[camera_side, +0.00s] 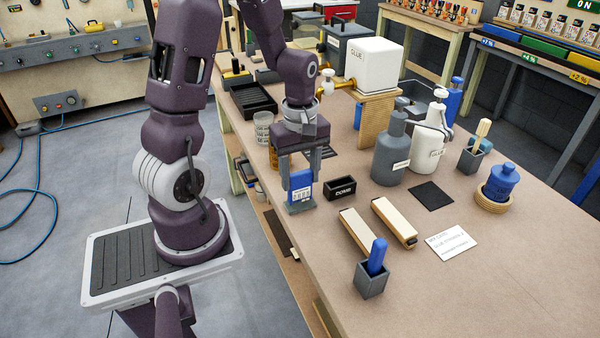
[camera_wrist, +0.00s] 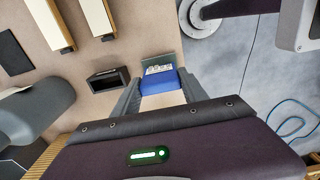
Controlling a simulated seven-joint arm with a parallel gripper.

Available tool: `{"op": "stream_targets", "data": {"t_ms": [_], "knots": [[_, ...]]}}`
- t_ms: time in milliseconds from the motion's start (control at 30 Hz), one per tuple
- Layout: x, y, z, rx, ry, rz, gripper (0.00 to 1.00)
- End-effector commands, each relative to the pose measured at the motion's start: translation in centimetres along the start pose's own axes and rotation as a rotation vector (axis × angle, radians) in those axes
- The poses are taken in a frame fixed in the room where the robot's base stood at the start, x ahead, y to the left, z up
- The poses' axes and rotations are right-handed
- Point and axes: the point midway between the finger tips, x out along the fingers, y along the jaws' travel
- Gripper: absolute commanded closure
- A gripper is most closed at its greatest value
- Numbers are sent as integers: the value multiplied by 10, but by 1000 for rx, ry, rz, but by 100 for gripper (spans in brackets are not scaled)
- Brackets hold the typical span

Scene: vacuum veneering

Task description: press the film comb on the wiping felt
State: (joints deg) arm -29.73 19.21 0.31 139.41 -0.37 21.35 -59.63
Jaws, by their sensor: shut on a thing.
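My gripper (camera_side: 300,178) is shut on the film comb (camera_side: 301,190), a blue handle with a white label and a grey-green plate at its lower end. In the wrist view the comb (camera_wrist: 159,79) sits between both fingers, plate pointing away from the palm. It is over the table's near-left part; whether the plate touches the table I cannot tell. A flat dark square, which looks like the wiping felt (camera_side: 433,195), lies to the right, well apart from the comb. It also shows at the wrist view's left edge (camera_wrist: 14,52).
A small black open box (camera_side: 341,188) stands just right of the comb. A grey bottle (camera_side: 391,150) stands behind the felt. A white card (camera_side: 451,243) lies in front.

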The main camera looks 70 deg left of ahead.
Motion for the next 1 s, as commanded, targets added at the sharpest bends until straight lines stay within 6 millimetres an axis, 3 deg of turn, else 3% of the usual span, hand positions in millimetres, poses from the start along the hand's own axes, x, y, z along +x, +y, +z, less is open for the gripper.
{"op": "stream_targets", "data": {"t_ms": [1000], "knots": [[6, 0, 0, -1, 0, 0, 82]]}}
